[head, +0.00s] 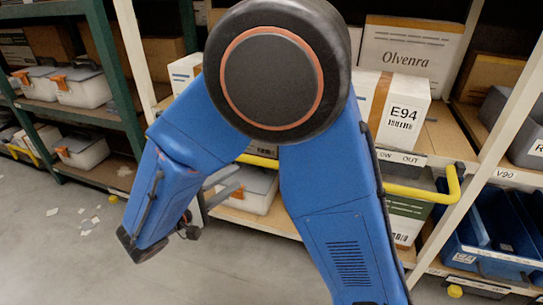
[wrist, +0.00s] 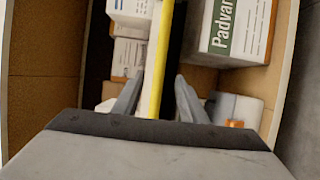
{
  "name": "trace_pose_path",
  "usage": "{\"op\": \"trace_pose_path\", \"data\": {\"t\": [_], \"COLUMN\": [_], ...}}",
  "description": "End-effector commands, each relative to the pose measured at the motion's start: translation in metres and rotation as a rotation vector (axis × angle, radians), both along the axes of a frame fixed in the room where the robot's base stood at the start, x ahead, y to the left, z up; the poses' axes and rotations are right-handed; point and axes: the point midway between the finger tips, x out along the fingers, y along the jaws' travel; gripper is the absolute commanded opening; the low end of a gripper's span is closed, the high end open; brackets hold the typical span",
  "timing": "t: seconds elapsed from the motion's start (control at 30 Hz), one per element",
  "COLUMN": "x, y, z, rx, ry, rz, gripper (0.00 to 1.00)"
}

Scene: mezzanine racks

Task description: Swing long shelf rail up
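The long yellow shelf rail (head: 420,193) runs along the front of the middle rack, below the shelf edge. Its right end bends up and back at a cream post; my arm hides its middle part. In the wrist view the rail (wrist: 160,50) runs from the top edge down between my two grey fingers. My gripper (wrist: 159,77) is open, with a visible gap on each side of the rail; how deep the rail sits between the fingers I cannot tell. In the head view my gripper is at the left, partly hidden, facing the rack.
A white E94 box (head: 398,110) and an Olvenra box (head: 408,45) stand on the shelf above the rail. Blue bins (head: 485,245) are at the lower right. A green rack (head: 115,85) with white bins stands left. Paper scraps (head: 86,222) lie on the otherwise open floor.

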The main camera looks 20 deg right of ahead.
Motion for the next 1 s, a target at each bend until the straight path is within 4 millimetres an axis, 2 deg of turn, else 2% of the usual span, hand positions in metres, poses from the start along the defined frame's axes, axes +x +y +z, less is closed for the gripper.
{"op": "trace_pose_path", "data": {"t": [0.63,1.0], "x": [0.054,0.078], "y": [-0.091,-0.129], "z": [-0.002,-0.003], "rx": [0.001,0.001], "ry": [0.002,0.002], "rz": [-0.005,-0.003], "gripper": [0.39,0.39]}}
